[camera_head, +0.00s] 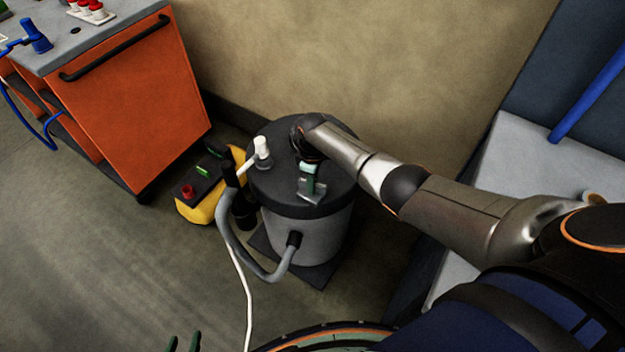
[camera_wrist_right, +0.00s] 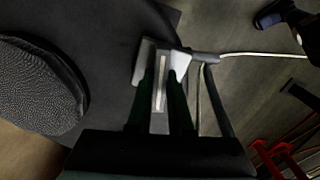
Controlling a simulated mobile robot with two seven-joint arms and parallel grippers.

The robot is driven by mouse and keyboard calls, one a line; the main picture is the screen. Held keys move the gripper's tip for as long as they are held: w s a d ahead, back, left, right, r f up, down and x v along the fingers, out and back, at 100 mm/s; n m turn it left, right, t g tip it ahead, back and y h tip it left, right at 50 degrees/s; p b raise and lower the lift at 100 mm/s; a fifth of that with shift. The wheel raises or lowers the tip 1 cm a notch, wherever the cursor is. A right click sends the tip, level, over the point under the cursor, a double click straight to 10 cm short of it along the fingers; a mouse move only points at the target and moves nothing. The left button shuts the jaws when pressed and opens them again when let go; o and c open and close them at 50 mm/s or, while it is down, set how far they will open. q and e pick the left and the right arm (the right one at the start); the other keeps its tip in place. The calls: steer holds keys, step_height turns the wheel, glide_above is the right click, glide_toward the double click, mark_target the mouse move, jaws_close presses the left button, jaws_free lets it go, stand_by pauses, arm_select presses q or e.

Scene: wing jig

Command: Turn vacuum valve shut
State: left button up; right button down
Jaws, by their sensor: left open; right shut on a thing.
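The vacuum pot (camera_head: 322,235) is a grey drum with a dark lid (camera_head: 272,190), standing on the floor. My right gripper (camera_head: 309,182) reaches down to the front of the lid. It is shut on a flat light-grey part (camera_head: 313,194), which looks like the vacuum valve's handle. In the right wrist view the gripper's dark green fingers (camera_wrist_right: 165,95) stand on both sides of this grey part (camera_wrist_right: 160,84). How far the valve is turned I cannot tell. Only the fingertips of my left gripper (camera_head: 183,344) show at the bottom edge; they are apart and empty.
A white upright fitting (camera_head: 262,147) stands on the lid, left of my right gripper. A grey hose (camera_head: 226,222) loops at the drum's left side. A yellow-and-black unit (camera_head: 200,200) and an orange cabinet (camera_head: 140,110) stand left. The floor at lower left is clear.

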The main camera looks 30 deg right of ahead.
steer(key=shift+d+m, duration=0.1)
steer(key=shift+m, duration=1.2)
steer(key=c, duration=0.8)
jaws_free()
